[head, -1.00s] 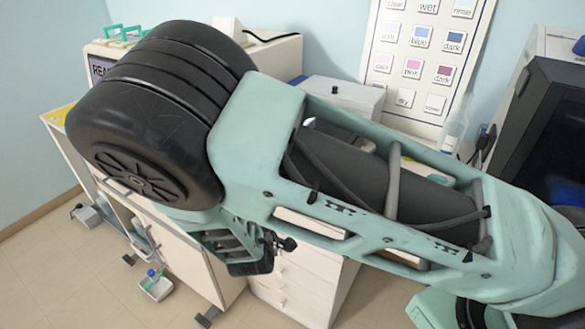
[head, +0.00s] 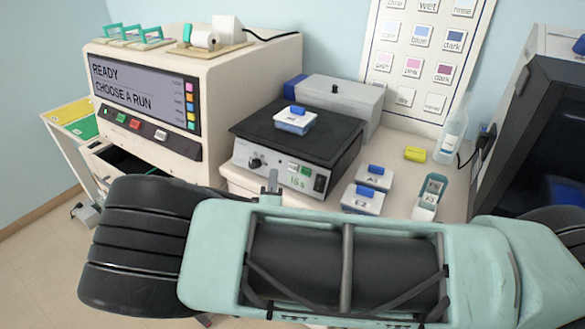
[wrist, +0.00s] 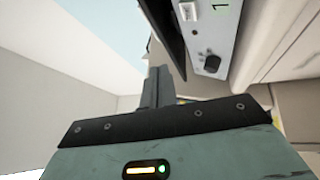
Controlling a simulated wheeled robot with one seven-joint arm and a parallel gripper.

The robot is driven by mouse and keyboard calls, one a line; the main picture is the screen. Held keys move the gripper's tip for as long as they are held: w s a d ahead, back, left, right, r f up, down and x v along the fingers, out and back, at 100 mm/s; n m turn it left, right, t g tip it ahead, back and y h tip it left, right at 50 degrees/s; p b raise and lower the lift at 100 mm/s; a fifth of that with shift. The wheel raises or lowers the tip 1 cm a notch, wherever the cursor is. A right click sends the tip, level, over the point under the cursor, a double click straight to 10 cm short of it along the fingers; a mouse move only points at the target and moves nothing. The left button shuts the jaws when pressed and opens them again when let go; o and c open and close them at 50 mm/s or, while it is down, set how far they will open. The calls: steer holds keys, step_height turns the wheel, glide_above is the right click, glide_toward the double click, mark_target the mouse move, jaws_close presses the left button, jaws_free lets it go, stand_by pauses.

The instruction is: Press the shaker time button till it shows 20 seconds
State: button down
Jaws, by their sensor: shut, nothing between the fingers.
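The shaker (head: 276,165) is a grey box with a black top plate, standing on the bench in the head view. Its front has a dark knob (head: 255,163), small buttons (head: 293,168) and a green display (head: 298,182) that seems to read 16 s. A blue-topped container (head: 295,119) sits on the plate. My gripper (head: 272,182) is shut and empty, its tips pointing up just in front of the shaker's panel, between knob and display. The wrist view shows the shut fingers (wrist: 158,84) beside the panel (wrist: 222,45); I cannot tell whether they touch it.
A large machine (head: 180,85) reading READY, CHOOSE A RUN stands left, with a drawer open below. A dark monitor-like unit (head: 540,150) is far right.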

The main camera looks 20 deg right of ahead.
mark_target(293, 167)
steer(key=shift+w+d+f+b, duration=0.25)
steer(key=shift+w+d+f, duration=0.15)
steer(key=shift+w+d, duration=0.35)
steer(key=shift+w+d+f+b, duration=0.2)
steer(key=shift+w+d+f, duration=0.3)
steer(key=shift+d, duration=0.4)
steer(key=shift+w+d+f+b, duration=0.3)
steer(key=shift+w+d, duration=0.3)
steer(key=shift+d, duration=0.25)
steer(key=shift+f, duration=0.1)
steer(key=shift+w+d+f+b, duration=0.1)
steer(key=shift+w+d+b, duration=0.15)
steer(key=shift+d+b, duration=0.1)
steer(key=shift+w+d+f, duration=0.15)
steer(key=shift+d, duration=0.1)
stand_by(0.7)
stand_by(0.3)
steer(key=shift+s+a+r, duration=0.3)
steer(key=shift+s+a, duration=0.1)
steer(key=shift+a, duration=0.2)
